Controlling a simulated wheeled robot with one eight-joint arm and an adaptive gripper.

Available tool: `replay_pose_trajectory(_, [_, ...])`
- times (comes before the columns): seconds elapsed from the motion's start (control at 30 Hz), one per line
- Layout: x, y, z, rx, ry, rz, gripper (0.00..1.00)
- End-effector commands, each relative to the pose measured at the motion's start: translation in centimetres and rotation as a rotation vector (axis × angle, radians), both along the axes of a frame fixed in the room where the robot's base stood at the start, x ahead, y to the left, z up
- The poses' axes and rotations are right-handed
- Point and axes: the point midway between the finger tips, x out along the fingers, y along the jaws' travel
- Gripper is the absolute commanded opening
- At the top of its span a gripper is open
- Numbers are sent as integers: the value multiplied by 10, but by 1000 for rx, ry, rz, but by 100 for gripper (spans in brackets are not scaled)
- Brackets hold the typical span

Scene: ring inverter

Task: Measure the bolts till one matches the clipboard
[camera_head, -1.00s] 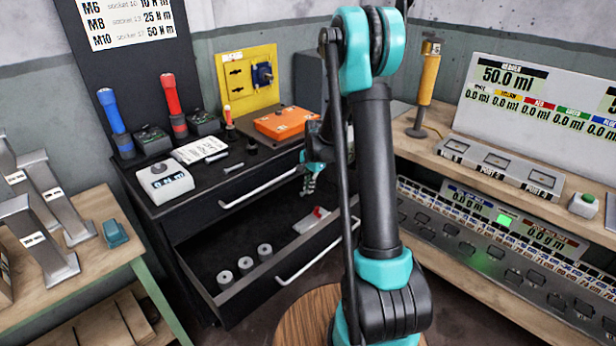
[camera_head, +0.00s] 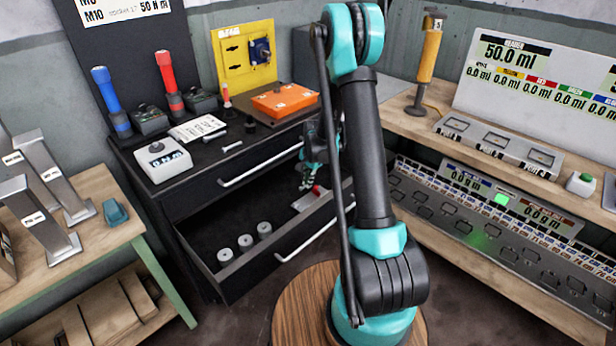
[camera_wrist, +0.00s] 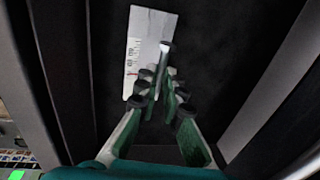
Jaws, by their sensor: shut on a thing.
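My gripper (camera_head: 307,183) is low over the open drawer (camera_head: 219,283), close above a pale measuring plate (camera_head: 303,203) with a red part. In the wrist view my gripper (camera_wrist: 163,92) is shut on what looks like a silver bolt (camera_wrist: 167,48), its pale head pointing away from me. The plate (camera_wrist: 146,28) lies beyond it with scale marks and red print; I cannot tell if the bolt touches it. The white clipboard sheet (camera_head: 197,128) lies on the cabinet top, its writing too small to read. A silver bolt (camera_head: 232,146) and a dark one (camera_head: 250,124) are near it.
Several grey rings (camera_head: 245,242) stand in the drawer's front left. A white display box (camera_head: 163,163), an orange case (camera_head: 284,101) and two torches are on the cabinet (camera_head: 140,200). The drawer walls flank my gripper closely. A bench (camera_head: 410,115) stands at the right.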

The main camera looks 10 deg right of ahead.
Motion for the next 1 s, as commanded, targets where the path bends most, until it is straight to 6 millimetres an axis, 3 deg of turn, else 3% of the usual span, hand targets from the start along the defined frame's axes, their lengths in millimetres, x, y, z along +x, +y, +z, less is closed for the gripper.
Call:
replay_pose_trajectory(0.6, [0, 0, -55, 0, 0, 0, 0])
replay_pose_trajectory(1.0, [0, 0, -70, 0, 0, 0, 0])
